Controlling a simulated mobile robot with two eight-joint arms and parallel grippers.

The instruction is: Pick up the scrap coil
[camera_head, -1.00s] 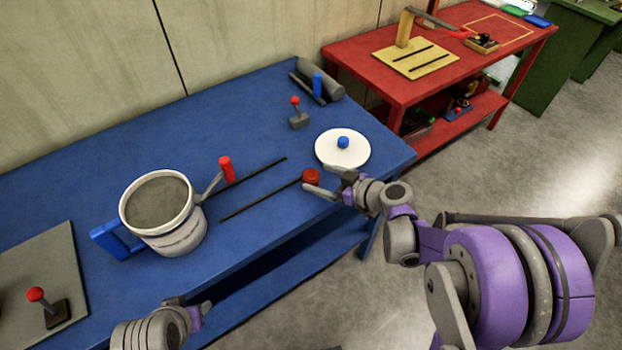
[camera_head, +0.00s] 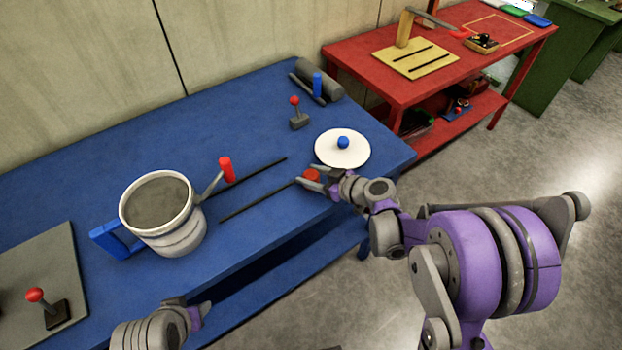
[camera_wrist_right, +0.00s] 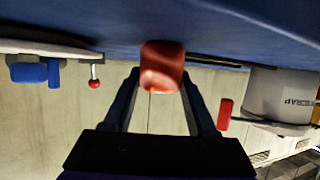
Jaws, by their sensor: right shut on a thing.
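The scrap coil, a small red rounded piece (camera_head: 312,175), is near the front edge of the blue table, at the end of a dark slot. My right gripper (camera_head: 313,177) is shut on it, with one finger on each side. In the right wrist view the red coil (camera_wrist_right: 162,66) sits between the two fingertips (camera_wrist_right: 160,75). I cannot tell whether it still touches the table. My left gripper (camera_head: 198,312) shows only in part at the bottom, apart from the table's objects; its jaws are not clear.
A grey-white pot (camera_head: 178,235), marked SCRAP in the wrist view, stands left with a red-tipped handle (camera_head: 227,169). A white disc with blue knob (camera_head: 335,155) lies just behind my right gripper. A small red-knobbed lever (camera_head: 298,119) stands farther back. A red table (camera_head: 390,87) is behind.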

